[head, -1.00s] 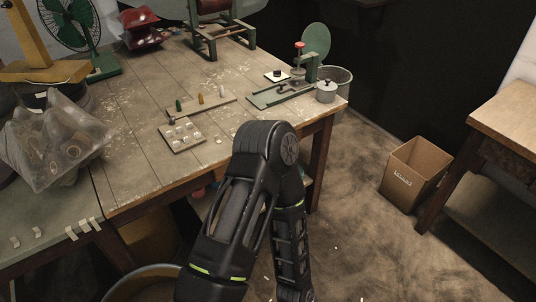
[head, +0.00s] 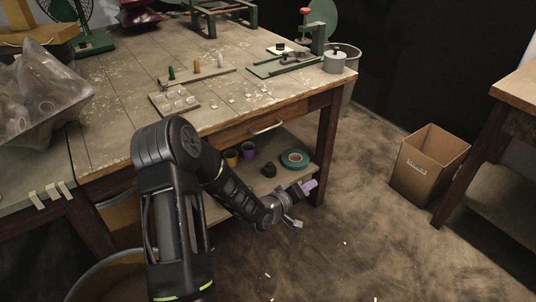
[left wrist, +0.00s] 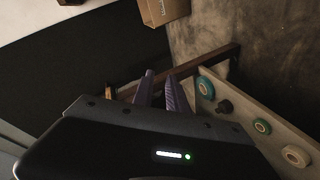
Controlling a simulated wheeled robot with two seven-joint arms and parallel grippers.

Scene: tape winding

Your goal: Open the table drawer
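The wooden table (head: 130,88) stands ahead of me. Its drawer (head: 228,136) sits under the front edge and looks shut, with a light metal bar handle (head: 268,127) on its front. My left gripper (head: 304,190) is in front of the table at the right, below and to the right of the handle and apart from it. In the left wrist view its two purple fingers (left wrist: 160,88) stand apart with nothing seen held between them. The handle cannot be made out in the left wrist view. My right gripper is not in view.
A cardboard box (head: 428,165) stands on the floor at right, beside another table (head: 515,90). The floor between is mostly clear.

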